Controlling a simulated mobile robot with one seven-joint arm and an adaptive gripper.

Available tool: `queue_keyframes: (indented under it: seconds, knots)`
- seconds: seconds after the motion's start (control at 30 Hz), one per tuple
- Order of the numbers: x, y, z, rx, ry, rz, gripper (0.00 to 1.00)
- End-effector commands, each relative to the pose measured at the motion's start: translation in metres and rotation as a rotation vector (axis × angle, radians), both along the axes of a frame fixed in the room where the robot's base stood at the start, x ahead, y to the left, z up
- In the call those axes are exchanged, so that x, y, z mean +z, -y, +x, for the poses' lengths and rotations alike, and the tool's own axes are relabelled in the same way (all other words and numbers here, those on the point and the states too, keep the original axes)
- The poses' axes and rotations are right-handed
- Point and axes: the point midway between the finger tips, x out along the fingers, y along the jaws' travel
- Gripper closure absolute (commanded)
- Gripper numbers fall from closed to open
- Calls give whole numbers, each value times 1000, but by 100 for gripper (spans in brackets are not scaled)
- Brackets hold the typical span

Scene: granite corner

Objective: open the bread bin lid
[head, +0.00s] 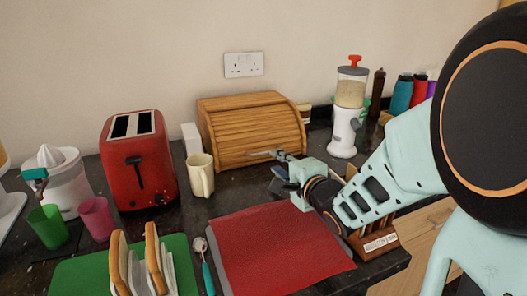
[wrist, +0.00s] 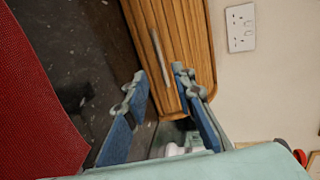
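The wooden bread bin (head: 248,120) stands against the back wall, and its slatted roll-top lid (head: 250,132) is down. A slim pale metal handle (head: 262,154) is on the lower part of the lid. In the wrist view the bin (wrist: 190,35) fills the upper middle, with the handle bar (wrist: 160,57) running lengthwise. My gripper (head: 284,163) is in front of the bin's lower right. In the wrist view my gripper (wrist: 159,76) is open and empty, fingers apart on either side of the handle's near end. Contact with the handle cannot be told.
A cream mug (head: 200,175) and a red toaster (head: 137,158) stand left of the bin. A white grinder (head: 344,130) stands to its right. A red mat (head: 275,245) lies in front, with a wooden block (head: 378,243) at its right. A socket (head: 243,65) is above the bin.

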Motion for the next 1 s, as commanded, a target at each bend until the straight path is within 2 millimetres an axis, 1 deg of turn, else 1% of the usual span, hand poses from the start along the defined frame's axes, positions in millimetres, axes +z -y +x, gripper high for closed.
queue_keyframes:
  seconds: [0.17,0.4,0.5,0.7,1.0]
  knots:
    - [-8,-12,25,2,-1,-1,76]
    - [-17,-28,65,1,0,-2,76]
    - [-19,-33,78,1,1,-2,76]
    - [-21,-38,91,-1,1,-2,76]
    - [-21,-39,93,-1,2,-2,76]
